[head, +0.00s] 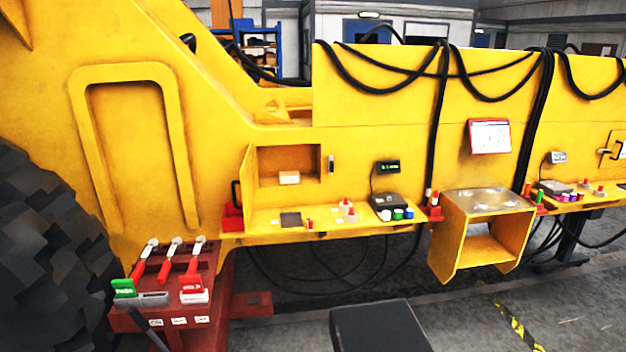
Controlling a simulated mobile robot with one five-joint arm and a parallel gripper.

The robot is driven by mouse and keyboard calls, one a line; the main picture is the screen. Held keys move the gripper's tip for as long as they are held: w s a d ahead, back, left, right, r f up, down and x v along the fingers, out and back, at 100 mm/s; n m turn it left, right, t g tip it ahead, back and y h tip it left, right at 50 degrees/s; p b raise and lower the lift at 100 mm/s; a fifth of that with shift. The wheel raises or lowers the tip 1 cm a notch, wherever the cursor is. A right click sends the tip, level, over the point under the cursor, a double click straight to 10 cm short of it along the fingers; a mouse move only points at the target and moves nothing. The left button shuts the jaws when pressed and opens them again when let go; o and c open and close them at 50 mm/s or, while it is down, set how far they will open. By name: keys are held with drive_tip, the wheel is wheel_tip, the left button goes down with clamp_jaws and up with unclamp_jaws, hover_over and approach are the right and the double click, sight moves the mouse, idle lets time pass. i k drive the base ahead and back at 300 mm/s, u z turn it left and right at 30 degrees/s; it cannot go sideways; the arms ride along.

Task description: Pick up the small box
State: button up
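A small white box (289,178) sits on the floor of an open recess in the yellow machine's side, left of the picture's middle. It looks pale and low, and nothing touches it from above. The yellow compartment (264,162) around it has its door swung open on the left. My gripper does not show in the head view. A dark block at the bottom middle may be part of my own body; I see no fingers on it.
Below the recess, a yellow shelf (262,226) carries a dark square pad (291,219), small red and white pieces, and a black scale (385,202) with coloured pots. A red lever stand (175,270) is at lower left. Black cables hang at right.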

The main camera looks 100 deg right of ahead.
sight(290, 177)
drive_tip(key=k, duration=0.95)
drive_tip(key=z, duration=2.1)
drive_tip(key=i, duration=1.05)
drive_tip(key=u, duration=0.05)
